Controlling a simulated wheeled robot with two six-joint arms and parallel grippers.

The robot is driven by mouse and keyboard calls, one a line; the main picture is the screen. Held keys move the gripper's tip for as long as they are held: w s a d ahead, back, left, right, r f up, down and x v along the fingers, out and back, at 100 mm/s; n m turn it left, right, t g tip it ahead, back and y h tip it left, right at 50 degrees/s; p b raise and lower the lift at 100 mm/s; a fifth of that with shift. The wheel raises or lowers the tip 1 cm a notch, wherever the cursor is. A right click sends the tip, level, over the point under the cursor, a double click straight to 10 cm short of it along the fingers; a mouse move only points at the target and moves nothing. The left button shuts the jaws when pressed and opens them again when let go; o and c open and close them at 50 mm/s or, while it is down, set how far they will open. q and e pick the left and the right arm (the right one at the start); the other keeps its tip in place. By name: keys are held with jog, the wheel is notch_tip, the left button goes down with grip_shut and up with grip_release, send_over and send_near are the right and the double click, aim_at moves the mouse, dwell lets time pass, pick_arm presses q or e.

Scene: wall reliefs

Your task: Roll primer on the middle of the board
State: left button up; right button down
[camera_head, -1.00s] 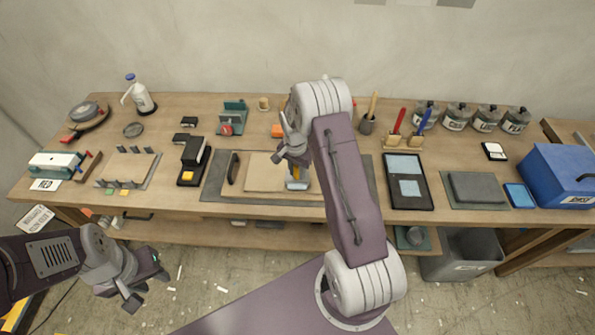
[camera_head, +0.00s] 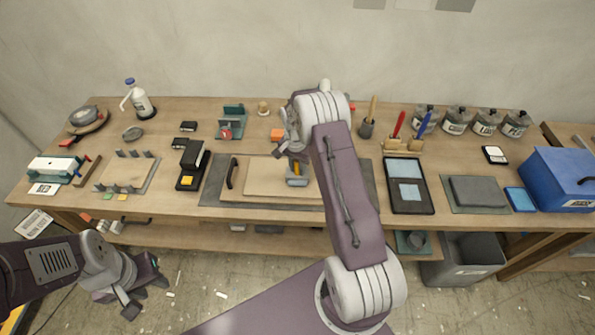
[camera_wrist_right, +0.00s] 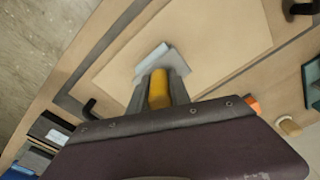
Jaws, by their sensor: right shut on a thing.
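The tan board (camera_head: 262,178) lies on a grey mat on the bench, in the middle of the head view. It also fills the upper middle of the right wrist view (camera_wrist_right: 215,35). My right gripper (camera_head: 292,148) is over the right part of the board, shut on the roller (camera_head: 297,181). The roller's yellow handle (camera_wrist_right: 158,88) sits between the fingers, and its pale blue-grey head (camera_wrist_right: 160,62) is over the board; I cannot tell whether it touches. My left gripper (camera_head: 144,290) is open and empty, in front of the bench at lower left.
A black tray with pale blue panels (camera_head: 408,190) lies right of the board. A black block with a yellow part (camera_head: 190,165) stands to its left. Several jars (camera_head: 455,118) and a blue box (camera_head: 560,178) are at the right. A grey bin (camera_head: 463,260) stands below.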

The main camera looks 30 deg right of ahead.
jog(key=shift+w+d, duration=0.25)
jog(key=shift+w, duration=0.1)
jog(key=shift+w+d+f+b, duration=0.1)
jog(key=shift+w+d+b, duration=0.1)
jog(key=shift+w+d, duration=0.3)
jog(key=shift+w+d+b, duration=0.2)
jog(key=shift+w, duration=0.5)
jog(key=shift+w+d+f+b, duration=0.15)
jog(key=shift+w+d+b, duration=0.4)
jog(key=shift+w, duration=0.4)
jog(key=shift+w+d, duration=0.4)
jog(key=shift+w, duration=0.1)
jog(key=shift+s+a+r+p, duration=0.2)
jog(key=shift+s+a, duration=0.15)
jog(key=shift+s, duration=0.15)
jog(key=shift+s+a+r+p, duration=0.1)
jog(key=shift+s+a+p, duration=0.15)
jog(key=shift+s, duration=0.25)
jog(key=shift+s+a, duration=0.65)
jog(key=shift+s, duration=0.35)
jog(key=shift+s+a+f+p, duration=0.15)
jog(key=shift+s+a, duration=0.2)
jog(key=shift+s, duration=0.2)
jog(key=shift+s+a+p, duration=0.15)
jog(key=shift+s+a, duration=0.2)
jog(key=shift+s, duration=0.2)
